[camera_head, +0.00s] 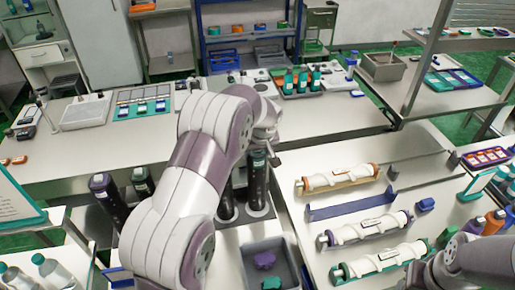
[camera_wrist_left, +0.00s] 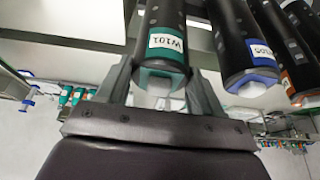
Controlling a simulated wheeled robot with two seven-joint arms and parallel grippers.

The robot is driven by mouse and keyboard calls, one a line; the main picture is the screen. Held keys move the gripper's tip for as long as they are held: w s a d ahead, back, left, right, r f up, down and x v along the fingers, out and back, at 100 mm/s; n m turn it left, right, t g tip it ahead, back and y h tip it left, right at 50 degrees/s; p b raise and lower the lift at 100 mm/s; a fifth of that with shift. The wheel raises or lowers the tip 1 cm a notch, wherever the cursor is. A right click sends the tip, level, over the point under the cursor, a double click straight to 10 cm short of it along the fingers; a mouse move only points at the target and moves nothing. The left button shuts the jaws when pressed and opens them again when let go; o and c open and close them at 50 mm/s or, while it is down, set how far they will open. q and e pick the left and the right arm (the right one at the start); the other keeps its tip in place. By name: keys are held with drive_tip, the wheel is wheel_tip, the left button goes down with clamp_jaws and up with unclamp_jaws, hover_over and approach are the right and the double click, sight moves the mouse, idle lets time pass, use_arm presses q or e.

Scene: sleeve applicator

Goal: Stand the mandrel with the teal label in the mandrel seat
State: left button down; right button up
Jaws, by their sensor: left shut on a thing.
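The mandrel with the teal label (camera_wrist_left: 165,45) is a black cylinder with a teal band and a white tag, close up in the left wrist view. My left gripper (camera_wrist_left: 160,92) is shut on its banded end, one finger on each side. In the head view my left gripper (camera_head: 266,138) is mostly behind my own arm, above a dark cylinder (camera_head: 261,175) at a grey rack (camera_head: 262,212). I cannot tell whether the held mandrel is clear of the rack. I cannot pick out the mandrel seat for sure. My right gripper is out of view; only its arm shows at lower right.
Blue-banded (camera_wrist_left: 250,78) and orange-banded (camera_wrist_left: 300,98) mandrels stand close beside the held one. White sleeves lie in orange (camera_head: 338,186), purple (camera_head: 368,231) and teal (camera_head: 380,268) cradles; a blue cradle (camera_head: 345,206) is empty. A grey bin (camera_head: 248,256) is near the front.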

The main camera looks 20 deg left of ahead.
use_arm(q)
drive_tip(key=shift+w+f, duration=0.25)
drive_tip(key=shift+f, duration=0.4)
drive_tip(key=shift+s, duration=0.1)
drive_tip(key=shift+c, duration=0.8)
unclamp_jaws()
drive_tip(key=shift+s, duration=0.1)
drive_tip(key=shift+f, duration=0.1)
